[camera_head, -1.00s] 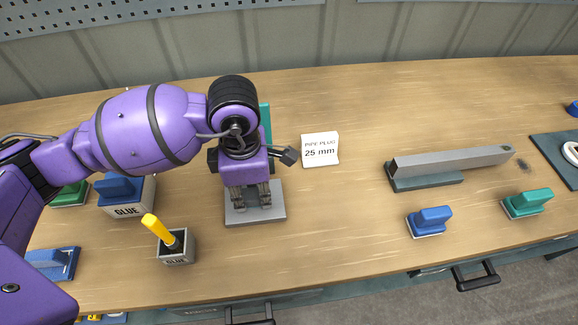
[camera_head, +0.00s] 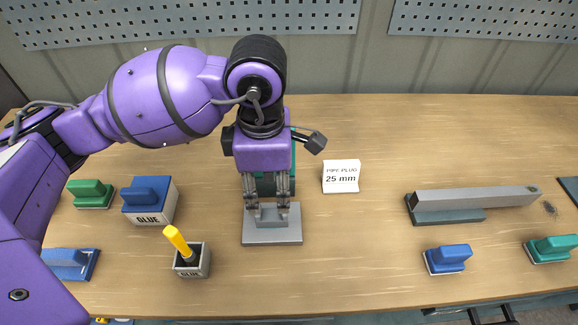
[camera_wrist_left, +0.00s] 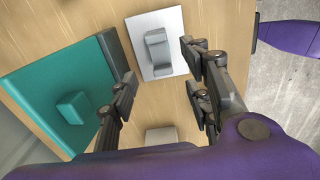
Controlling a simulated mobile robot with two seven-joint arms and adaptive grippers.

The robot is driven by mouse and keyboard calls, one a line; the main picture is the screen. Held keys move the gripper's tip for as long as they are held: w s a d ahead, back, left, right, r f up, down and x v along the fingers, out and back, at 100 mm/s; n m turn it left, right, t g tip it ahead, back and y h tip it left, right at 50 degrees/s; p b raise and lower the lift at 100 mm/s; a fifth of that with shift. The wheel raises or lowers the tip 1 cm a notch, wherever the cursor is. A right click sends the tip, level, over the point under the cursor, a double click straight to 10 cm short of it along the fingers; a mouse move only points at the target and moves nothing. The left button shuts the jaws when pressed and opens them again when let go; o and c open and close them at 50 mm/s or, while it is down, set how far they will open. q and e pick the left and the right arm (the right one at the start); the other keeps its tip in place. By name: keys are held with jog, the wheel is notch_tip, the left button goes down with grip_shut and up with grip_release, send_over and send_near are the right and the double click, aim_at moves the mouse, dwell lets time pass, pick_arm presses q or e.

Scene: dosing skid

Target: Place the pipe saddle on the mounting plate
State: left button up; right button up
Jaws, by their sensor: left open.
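The grey pipe saddle (camera_head: 267,216) rests on the light grey mounting plate (camera_head: 272,238) in the head view. In the left wrist view the saddle (camera_wrist_left: 157,53) lies on the bare plate (camera_wrist_left: 134,30), inside its edges. My left gripper (camera_head: 268,205) is open just above the saddle, with its fingers on either side. In the left wrist view the open gripper (camera_wrist_left: 158,75) holds nothing, and the saddle shows between and beyond the fingertips. Whether a fingertip touches the saddle I cannot tell. My right gripper is not in view.
A teal fixture (camera_wrist_left: 48,85) stands close behind the plate. A glue pot (camera_head: 191,262) with a yellow-handled brush and a blue-topped glue box (camera_head: 149,203) stand to the left. A pipe plug sign (camera_head: 341,177) and a long grey bar (camera_head: 470,199) lie right. The bench between is clear.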

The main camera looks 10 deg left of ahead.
pick_arm(q)
jog(key=shift+r, duration=1.35)
